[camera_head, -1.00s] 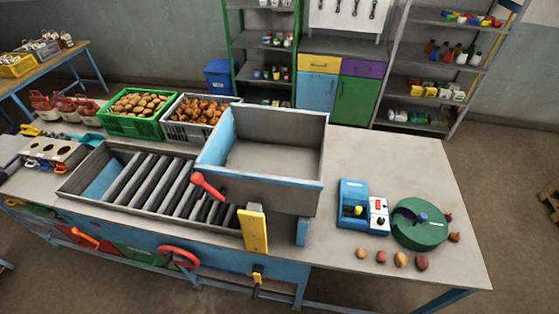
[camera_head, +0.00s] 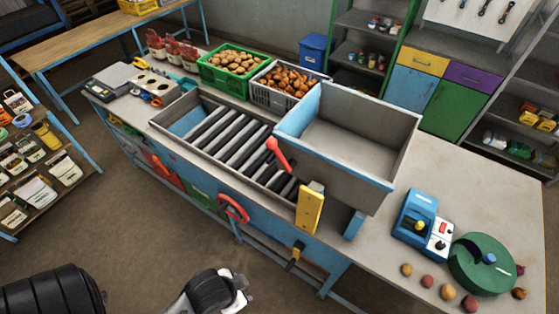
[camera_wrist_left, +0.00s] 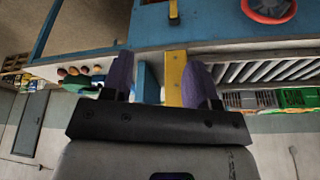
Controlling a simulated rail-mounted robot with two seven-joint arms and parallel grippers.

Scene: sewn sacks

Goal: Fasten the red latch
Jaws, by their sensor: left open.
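A red lever with a round knob (camera_head: 278,155) sticks out at the side of the grey hopper (camera_head: 355,140), above the roller bed. A red handle (camera_head: 160,166) lies slanted on the bench's front panel. I cannot tell which of the two is the latch. My left gripper (camera_wrist_left: 160,62) shows in the left wrist view with its purple fingers apart and nothing held. A yellow plate (camera_wrist_left: 176,75) appears between and beyond the fingers; I cannot tell how far off. The red handle is not clear in the wrist view. My right gripper is not in view.
A red handwheel (camera_head: 233,208) and a yellow upright plate (camera_head: 310,207) project from the bench front. A blue switch box (camera_head: 414,216) and green disc (camera_head: 483,262) stand on the right top. Floor before the bench is open; a shelf (camera_head: 60,190) stands left.

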